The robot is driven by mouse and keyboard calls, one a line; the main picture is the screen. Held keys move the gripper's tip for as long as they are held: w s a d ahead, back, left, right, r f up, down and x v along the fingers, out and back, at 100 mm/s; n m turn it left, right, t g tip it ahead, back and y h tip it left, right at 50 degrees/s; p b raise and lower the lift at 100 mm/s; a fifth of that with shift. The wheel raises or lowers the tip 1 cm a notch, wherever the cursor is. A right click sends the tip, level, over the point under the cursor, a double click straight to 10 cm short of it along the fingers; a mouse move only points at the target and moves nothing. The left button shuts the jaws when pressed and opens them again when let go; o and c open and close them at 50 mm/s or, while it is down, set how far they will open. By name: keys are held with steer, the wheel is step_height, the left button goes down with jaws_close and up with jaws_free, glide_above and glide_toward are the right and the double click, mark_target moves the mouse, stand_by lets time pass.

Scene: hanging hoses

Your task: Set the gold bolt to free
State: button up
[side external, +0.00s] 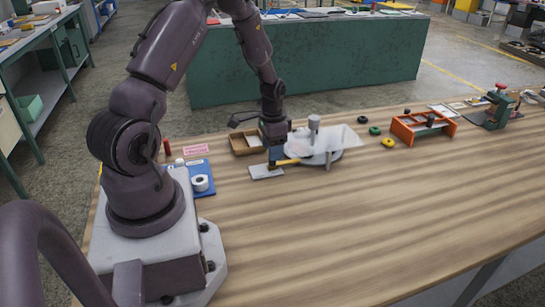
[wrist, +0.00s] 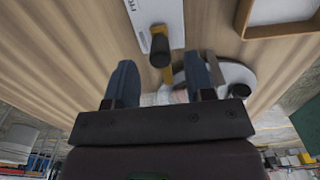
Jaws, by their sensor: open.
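The gold bolt (side external: 287,162) is a yellow bar between a small white plate and a round grey base (side external: 325,156). In the wrist view the bolt (wrist: 166,77) runs from a dark round knob (wrist: 160,48) toward the base. The knob stands over the end of the white plate (wrist: 148,14), which has dark lettering too small to read surely. My gripper (wrist: 160,75) is open and empty, its two blue fingers either side of the bolt's line, with the knob ahead between them. In the side view my gripper (side external: 274,158) is low beside the plate; whether it touches is unclear.
A clear sheet (side external: 335,139) and a grey post (side external: 314,124) stand over the round base. A wooden tray (side external: 243,144) is close behind my gripper. A blue mat (side external: 193,171) with a white roll lies left. An orange frame (side external: 421,128) stands right. The front of the table is clear.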

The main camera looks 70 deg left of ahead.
steer(key=shift+f, duration=1.7)
jaws_close()
steer(key=shift+s, duration=2.3)
jaws_free()
steer(key=shift+w+r, duration=0.1)
steer(key=shift+r, duration=0.05)
